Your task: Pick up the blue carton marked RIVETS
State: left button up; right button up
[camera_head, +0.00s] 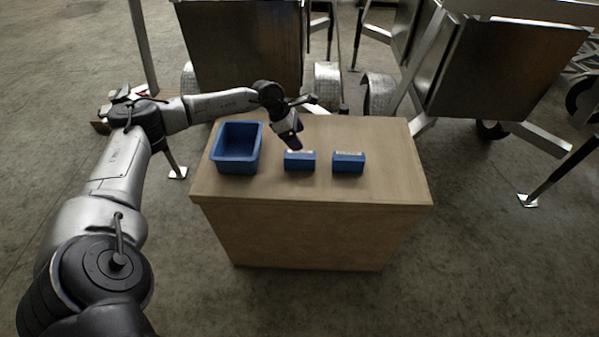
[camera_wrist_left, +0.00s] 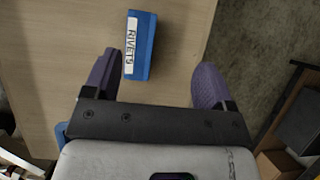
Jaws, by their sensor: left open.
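In the left wrist view, a blue carton marked RIVETS (camera_wrist_left: 141,44) lies on the wooden top, its white label along the left side. It shows between and partly beyond the two purple fingers of my left gripper (camera_wrist_left: 155,83), which is open and empty. In the head view my left gripper (camera_head: 294,143) hangs above and just behind the left blue carton (camera_head: 300,162), which appears to be the one marked RIVETS. Its label is too small to read there. My right gripper is not in view.
A second blue carton (camera_head: 348,163) stands to the right, a short gap away. An open blue bin (camera_head: 237,166) stands at the left of the wooden table (camera_head: 392,188). Metal trailers (camera_head: 500,70) stand behind. The table's right end is clear.

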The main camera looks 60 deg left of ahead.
aim_at(299, 154)
pick_arm(q)
jog(key=shift+g+y, duration=0.4)
jog(key=shift+y, duration=0.1)
jog(key=f, duration=0.2)
jog(key=a+f+b, duration=0.1)
jog(key=f, duration=0.1)
jog(key=a+f+b, duration=0.1)
jog(key=f, duration=0.1)
jog(key=shift+w+a+f, duration=0.1)
jog(key=shift+w+f, duration=0.1)
jog(key=shift+f, duration=0.2)
jog(key=shift+b+x, duration=0.35)
jog(key=shift+x, duration=0.45)
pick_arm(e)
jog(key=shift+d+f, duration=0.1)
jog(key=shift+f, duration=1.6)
pick_arm(q)
jog(key=b+x, duration=0.2)
jog(key=x, duration=0.2)
jog(key=shift+w+f, duration=0.1)
jog(key=shift+f, duration=0.15)
jog(key=shift+w+f, duration=0.15)
jog(key=shift+f, duration=0.05)
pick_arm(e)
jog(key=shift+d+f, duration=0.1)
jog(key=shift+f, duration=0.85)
pick_arm(q)
jog(key=shift+f, duration=0.1)
